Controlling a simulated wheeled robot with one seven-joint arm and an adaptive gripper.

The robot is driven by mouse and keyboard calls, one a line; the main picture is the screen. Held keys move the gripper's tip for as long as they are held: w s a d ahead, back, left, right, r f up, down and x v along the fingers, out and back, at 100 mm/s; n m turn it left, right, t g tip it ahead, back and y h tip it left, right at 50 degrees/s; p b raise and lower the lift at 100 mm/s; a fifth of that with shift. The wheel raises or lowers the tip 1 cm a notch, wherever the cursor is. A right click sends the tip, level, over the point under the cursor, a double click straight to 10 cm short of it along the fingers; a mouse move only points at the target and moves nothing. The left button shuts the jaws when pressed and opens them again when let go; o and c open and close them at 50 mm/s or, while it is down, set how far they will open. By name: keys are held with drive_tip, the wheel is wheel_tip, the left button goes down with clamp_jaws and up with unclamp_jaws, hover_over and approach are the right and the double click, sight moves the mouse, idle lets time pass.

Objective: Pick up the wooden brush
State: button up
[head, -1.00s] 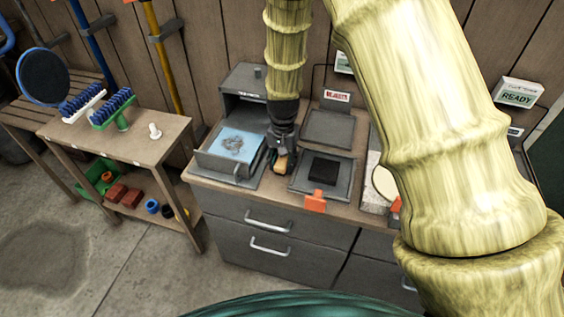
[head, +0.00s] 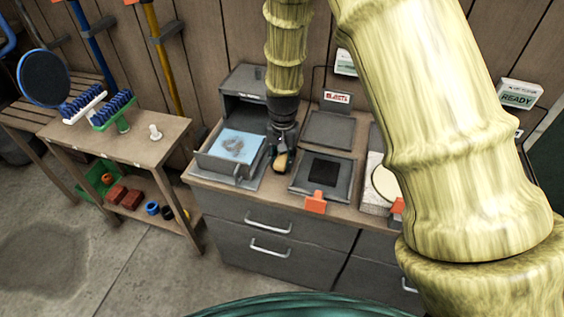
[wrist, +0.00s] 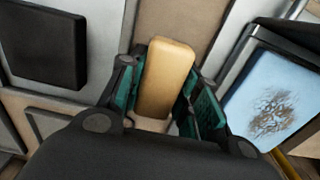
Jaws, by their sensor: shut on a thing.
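The wooden brush is a tan, rounded block. In the wrist view the wooden brush (wrist: 166,80) sits between the two green-padded fingers of my gripper (wrist: 160,98). In the head view my gripper (head: 281,150) points down over the cabinet top, between the blue-topped tray and the dark pad. It is shut on the brush, whose tan end (head: 281,161) shows below the fingers. I cannot see bristles. Whether the brush touches the surface below is not clear.
A grey tray with a stained light blue top (head: 234,146) stands close on the left. A grey plate with a black pad (head: 323,170) and an orange tab (head: 316,202) lies on the right. A wooden bench (head: 158,151) holds blue-bristled brushes (head: 112,110) further left.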

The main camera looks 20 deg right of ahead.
wheel_tip(320, 180, up, 2)
drive_tip(key=shift+r, duration=0.1)
drive_tip(key=s+a+b, duration=0.1)
drive_tip(key=s+a, duration=0.1)
drive_tip(key=s, duration=0.5)
drive_tip(key=s+a+r+b, duration=0.1)
drive_tip(key=s+a, duration=0.2)
drive_tip(key=s, duration=0.5)
drive_tip(key=shift+r, duration=0.2)
drive_tip(key=shift+s+a, duration=0.1)
